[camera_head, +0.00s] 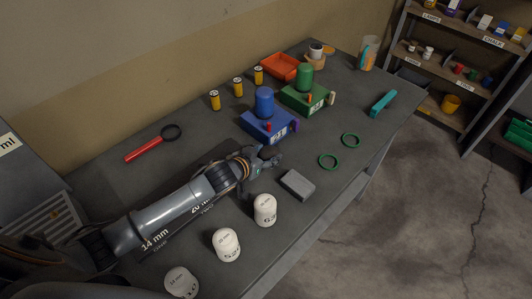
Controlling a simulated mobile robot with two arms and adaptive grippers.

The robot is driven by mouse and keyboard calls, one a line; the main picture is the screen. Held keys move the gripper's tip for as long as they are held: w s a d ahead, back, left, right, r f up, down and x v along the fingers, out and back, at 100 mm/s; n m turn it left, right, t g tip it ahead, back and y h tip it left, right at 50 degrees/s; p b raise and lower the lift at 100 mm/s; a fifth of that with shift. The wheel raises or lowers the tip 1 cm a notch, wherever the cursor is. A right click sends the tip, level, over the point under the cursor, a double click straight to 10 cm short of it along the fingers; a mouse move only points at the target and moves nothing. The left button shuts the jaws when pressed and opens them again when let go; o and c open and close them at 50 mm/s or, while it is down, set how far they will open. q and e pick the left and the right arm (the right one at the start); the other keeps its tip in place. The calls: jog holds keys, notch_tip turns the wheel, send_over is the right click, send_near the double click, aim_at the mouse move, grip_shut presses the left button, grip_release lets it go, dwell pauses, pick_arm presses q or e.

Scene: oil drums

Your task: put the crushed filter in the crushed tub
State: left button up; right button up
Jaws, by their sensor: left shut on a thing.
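My left gripper (265,160) reaches in from the left, low over the middle of the table. It is shut on a small dark thing (269,153), mostly hidden by the fingers; I cannot tell whether this is the crushed filter. No thing in view carries a readable "crushed" label. An open orange-red tray (280,66) stands at the back of the table, and a pale tub with orange on it (369,52) stands at the far right corner. I cannot tell which, if either, is the crushed tub. My right gripper is not in view.
A blue drum (264,103) and a green drum (304,78) stand on coloured boxes beyond the gripper. White labelled cylinders (265,209) and a grey block (297,184) are near the front edge.

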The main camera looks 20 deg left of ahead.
pick_arm(q)
jog(key=shift+f, duration=0.15)
jog(key=o, duration=1.4)
jog(key=shift+c, duration=0.2)
